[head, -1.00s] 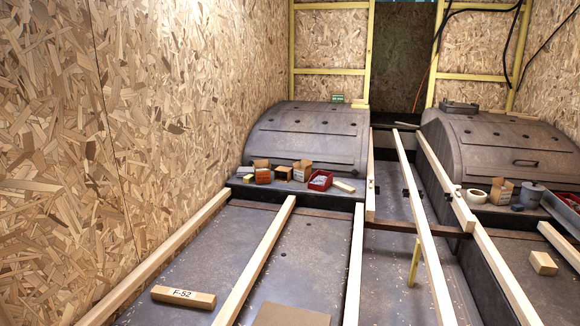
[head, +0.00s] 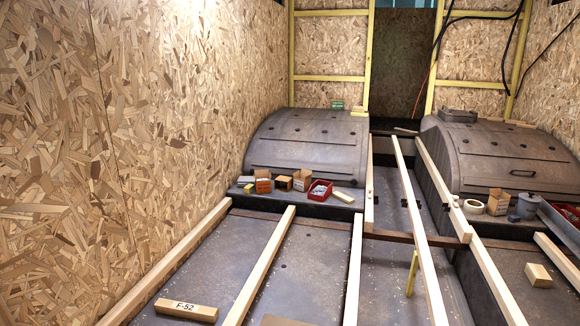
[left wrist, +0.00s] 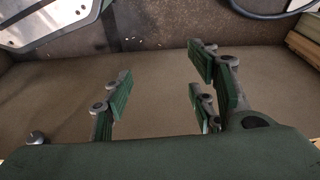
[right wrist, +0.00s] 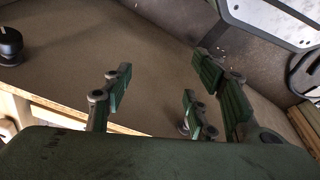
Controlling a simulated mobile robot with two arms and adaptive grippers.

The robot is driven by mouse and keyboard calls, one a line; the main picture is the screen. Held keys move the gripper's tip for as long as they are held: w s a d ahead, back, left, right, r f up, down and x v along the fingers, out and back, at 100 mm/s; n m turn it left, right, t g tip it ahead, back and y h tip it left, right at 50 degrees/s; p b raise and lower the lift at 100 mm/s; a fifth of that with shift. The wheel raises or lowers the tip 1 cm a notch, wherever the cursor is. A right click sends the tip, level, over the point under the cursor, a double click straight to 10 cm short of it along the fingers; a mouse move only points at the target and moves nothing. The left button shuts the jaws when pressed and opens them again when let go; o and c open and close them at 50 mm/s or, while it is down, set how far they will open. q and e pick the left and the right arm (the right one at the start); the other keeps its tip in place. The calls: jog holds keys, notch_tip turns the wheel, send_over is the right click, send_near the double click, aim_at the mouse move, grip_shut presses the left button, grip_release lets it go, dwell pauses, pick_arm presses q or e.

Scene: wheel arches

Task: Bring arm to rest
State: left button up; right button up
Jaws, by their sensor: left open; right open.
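My left gripper (left wrist: 165,92) shows in the left wrist view with its green-padded fingers apart and nothing between them. It is over a plain brown surface (left wrist: 150,110). My right gripper (right wrist: 165,95) shows in the right wrist view, also with its fingers apart and empty, over a similar brown surface (right wrist: 90,60) with a wooden edge. Neither gripper nor arm shows in the head view.
Pale wooden battens (head: 262,262) run along the dark floor. A block marked F-52 (head: 186,310) lies between two of them. Wheel arches stand at left (head: 310,150) and right (head: 500,160). Small boxes and a red bin (head: 319,191) sit before the left arch. A chipboard wall (head: 60,150) bounds the left.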

pick_arm(q)
jog(key=s+a+f+g+p, duration=0.1)
jog(key=s+f+p, duration=0.4)
jog(key=s, duration=0.5)
jog(key=s+a+f+p, duration=0.2)
jog(key=s+f+p, duration=0.3)
jog(key=s+p, duration=0.4)
jog(key=shift+s+a+f+g+p, duration=0.15)
jog(key=shift+s+a+g+p, duration=0.05)
jog(key=shift+s+g+p, duration=0.25)
pick_arm(e)
jog(key=s+d+f+g, duration=0.1)
jog(key=s+f, duration=0.4)
jog(key=s, duration=0.5)
jog(key=s+d+f, duration=0.2)
jog(key=s+f, duration=0.3)
jog(key=s, duration=0.5)
jog(key=shift+d+f+g, duration=0.15)
jog(key=shift+d+g, duration=0.05)
jog(key=shift+g, duration=0.2)
